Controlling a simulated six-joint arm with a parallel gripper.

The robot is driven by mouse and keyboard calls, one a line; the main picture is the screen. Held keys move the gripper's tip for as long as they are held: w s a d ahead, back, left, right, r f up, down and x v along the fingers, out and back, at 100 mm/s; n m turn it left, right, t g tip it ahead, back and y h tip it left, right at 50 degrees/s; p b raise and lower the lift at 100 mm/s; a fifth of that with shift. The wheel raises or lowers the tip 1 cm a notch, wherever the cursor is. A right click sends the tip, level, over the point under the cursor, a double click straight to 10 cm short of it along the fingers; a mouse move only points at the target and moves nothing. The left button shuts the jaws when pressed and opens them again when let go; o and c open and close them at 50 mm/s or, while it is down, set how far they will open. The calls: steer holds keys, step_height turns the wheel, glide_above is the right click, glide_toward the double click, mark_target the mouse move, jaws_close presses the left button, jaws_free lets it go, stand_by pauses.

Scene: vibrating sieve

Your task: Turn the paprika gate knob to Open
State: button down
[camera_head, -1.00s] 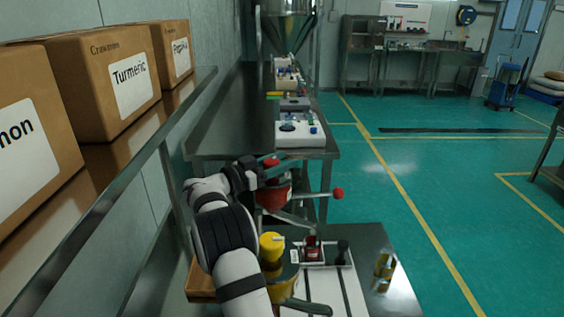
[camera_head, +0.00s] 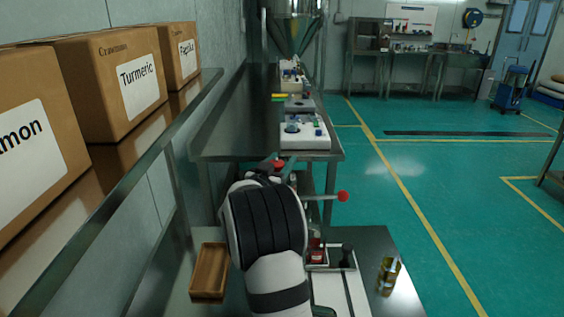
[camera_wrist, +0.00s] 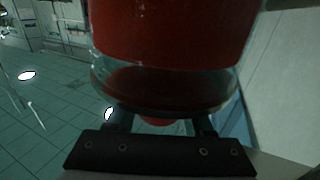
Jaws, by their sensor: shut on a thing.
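In the wrist view, a glass vessel with red contents (camera_wrist: 170,35) fills the upper middle, right beyond my gripper (camera_wrist: 160,120). The two dark fingers stand under the vessel's rounded base. A small red part (camera_wrist: 158,122), taken to be the paprika gate knob, shows between them, and my gripper is shut on it. Most of the knob is hidden by the vessel and gripper, so its setting cannot be read. In the head view my arm hides the gripper and most of the vessel.
A red ball on a lever (camera_head: 343,196) sticks out right of my arm. Below are a wooden tray (camera_head: 209,270), a red-labelled jar (camera_head: 317,255) and a yellow jar (camera_head: 389,268). Labelled boxes (camera_head: 118,85) line the left shelf. A control box (camera_head: 304,137) stands on the far bench.

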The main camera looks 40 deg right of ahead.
stand_by(0.4)
steer(key=shift+c, duration=1.4)
jaws_free()
steer(key=v, duration=1.5)
steer(key=shift+s+a, duration=0.2)
steer(key=shift+a, duration=0.15)
